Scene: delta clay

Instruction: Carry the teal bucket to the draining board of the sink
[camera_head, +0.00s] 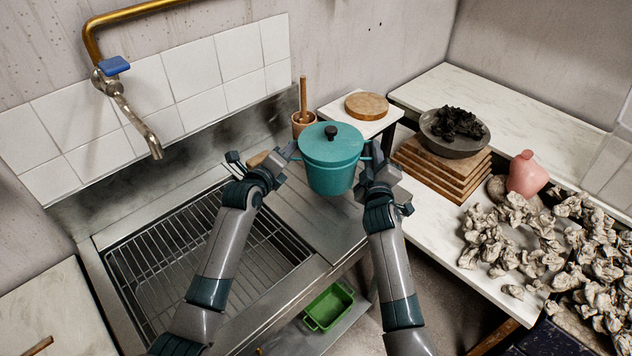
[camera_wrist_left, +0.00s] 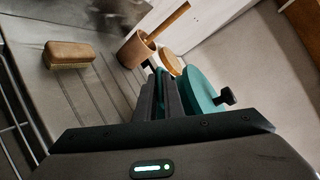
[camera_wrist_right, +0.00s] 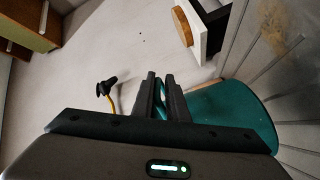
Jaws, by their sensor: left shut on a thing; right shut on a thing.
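The teal bucket (camera_head: 331,172), with a teal lid and black knob, is upright between my two grippers in the head view. It appears over the right part of the sink's draining board (camera_head: 318,218); whether its base touches the board is hidden. My left gripper (camera_head: 289,153) is shut on the bucket's left side. My right gripper (camera_head: 371,157) is shut on its right side. The bucket also shows in the left wrist view (camera_wrist_left: 200,92) beside the shut fingers, and in the right wrist view (camera_wrist_right: 235,108).
A brush (camera_wrist_left: 70,54) lies on the draining board near my left gripper. A terracotta pot with a wooden handle (camera_head: 303,122) stands behind the bucket. The wire-racked basin (camera_head: 205,255) is to the left. Stacked boards with a dark bowl (camera_head: 455,140) stand to the right.

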